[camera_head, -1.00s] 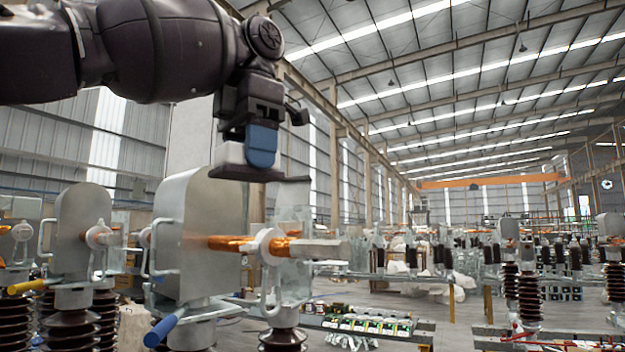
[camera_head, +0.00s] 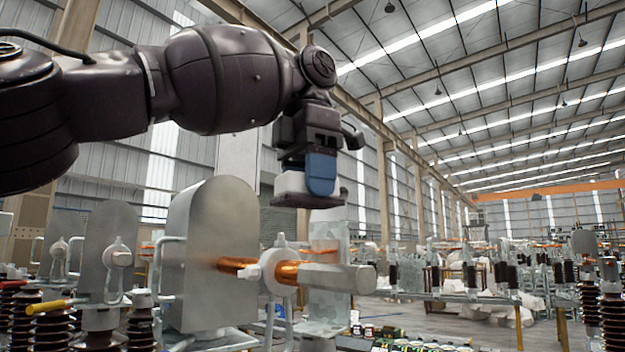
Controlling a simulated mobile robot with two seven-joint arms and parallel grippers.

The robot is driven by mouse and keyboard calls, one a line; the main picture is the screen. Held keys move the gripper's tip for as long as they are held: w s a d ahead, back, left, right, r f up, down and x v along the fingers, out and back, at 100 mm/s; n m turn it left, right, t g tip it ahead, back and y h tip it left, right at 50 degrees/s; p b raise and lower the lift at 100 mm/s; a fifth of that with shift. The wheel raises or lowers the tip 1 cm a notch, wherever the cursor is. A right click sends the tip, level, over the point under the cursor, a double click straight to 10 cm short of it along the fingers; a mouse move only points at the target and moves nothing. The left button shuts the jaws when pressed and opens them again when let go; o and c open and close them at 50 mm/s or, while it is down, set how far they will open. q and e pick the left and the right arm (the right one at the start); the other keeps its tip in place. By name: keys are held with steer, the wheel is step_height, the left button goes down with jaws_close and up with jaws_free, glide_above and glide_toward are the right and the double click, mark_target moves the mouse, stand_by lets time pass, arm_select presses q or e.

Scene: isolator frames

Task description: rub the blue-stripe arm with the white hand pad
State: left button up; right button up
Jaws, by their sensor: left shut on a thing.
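My left gripper (camera_head: 318,150) points down and is shut on the white hand pad (camera_head: 291,182), a pale block with a dark flat underside. A blue piece sits beside the white block at the jaws. The pad hangs above the nearest isolator arm (camera_head: 338,278), a level copper bar with a white ring and a grey hexagonal end. A gap shows between pad and bar in the picture; depth is hard to judge. No blue stripe shows clearly on this arm. My right gripper is not in view.
A large grey rounded plate (camera_head: 212,250) stands just left of the pad. Another isolator with a yellow-sleeved rod (camera_head: 45,306) stands at the far left. More isolators (camera_head: 600,285) and ribbed insulators fill the right background. The air right of the gripper is open.

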mark_target(307, 206)
arm_select(q)
steer(key=shift+f, duration=2.6)
steer(key=shift+f+b, duration=0.85)
